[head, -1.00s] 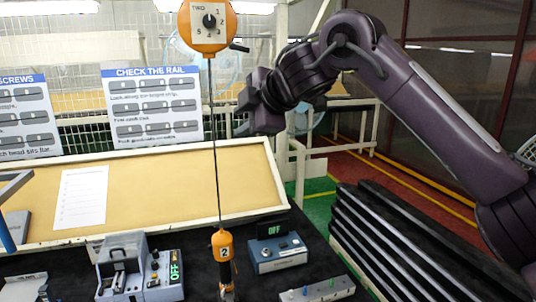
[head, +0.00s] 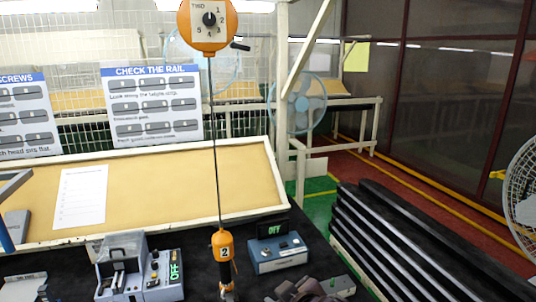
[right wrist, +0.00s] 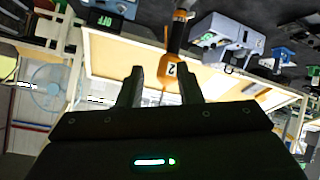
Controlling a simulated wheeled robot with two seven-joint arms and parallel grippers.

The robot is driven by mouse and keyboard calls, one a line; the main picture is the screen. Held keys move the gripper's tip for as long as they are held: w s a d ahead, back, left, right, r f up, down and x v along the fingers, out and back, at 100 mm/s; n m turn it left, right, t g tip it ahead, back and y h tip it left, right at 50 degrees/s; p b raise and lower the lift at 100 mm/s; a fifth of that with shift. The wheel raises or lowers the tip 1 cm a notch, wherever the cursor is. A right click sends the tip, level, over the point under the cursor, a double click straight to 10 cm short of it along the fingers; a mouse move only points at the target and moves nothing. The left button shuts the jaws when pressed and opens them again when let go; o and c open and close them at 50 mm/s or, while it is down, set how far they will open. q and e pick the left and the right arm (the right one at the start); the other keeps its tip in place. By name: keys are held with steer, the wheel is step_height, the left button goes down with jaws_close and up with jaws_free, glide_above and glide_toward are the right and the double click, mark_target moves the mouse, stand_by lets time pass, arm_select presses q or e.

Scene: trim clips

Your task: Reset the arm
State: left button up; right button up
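My right gripper (right wrist: 160,82) shows in the right wrist view with its two dark fingers apart and nothing held between them. In the head view only a dark part of my right arm shows at the bottom edge, right of centre. The orange hanging screwdriver (head: 224,252), marked 2, hangs by a cord from an orange dial unit (head: 208,22). It also shows beyond the fingers in the right wrist view (right wrist: 177,50), apart from them. My left gripper is not in view.
A grey machine (head: 140,268) and a blue-grey box (head: 278,252), both reading OFF, stand on the dark bench. A tan board (head: 150,195) with a white rim lies behind. Dark stacked rails (head: 400,240) are at right. A fan (head: 525,195) stands at the right edge.

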steer(key=s+d+f+m+g+h, duration=0.1)
steer(key=s+d+f+m+g, duration=0.1)
steer(key=s+d+f, duration=0.35)
steer(key=s+d+f+m+g+h, duration=0.25)
steer(key=s+d, duration=0.35)
steer(key=s, duration=0.3)
steer(key=s+d+f+m+g+h, duration=0.1)
steer(key=s+d+f+m+g, duration=0.15)
steer(key=s+d+f, duration=0.4)
step_height(320, 180, down, 32)
steer(key=s+a+b, duration=0.1)
steer(key=s+b, duration=0.1)
steer(key=b, duration=0.5)
steer(key=s+d+f+g+b, duration=0.1)
steer(key=s+f+b, duration=0.1)
steer(key=s+f, duration=0.8)
steer(key=s+d+f+g+b, duration=0.1)
steer(key=s+d+f+b, duration=0.1)
steer(key=s+f, duration=0.8)
step_height(320, 180, down, 7)
steer(key=shift+s+d+r+b, duration=0.2)
steer(key=shift+s+b, duration=0.15)
steer(key=shift+b, duration=0.35)
steer(key=shift+o, duration=0.5)
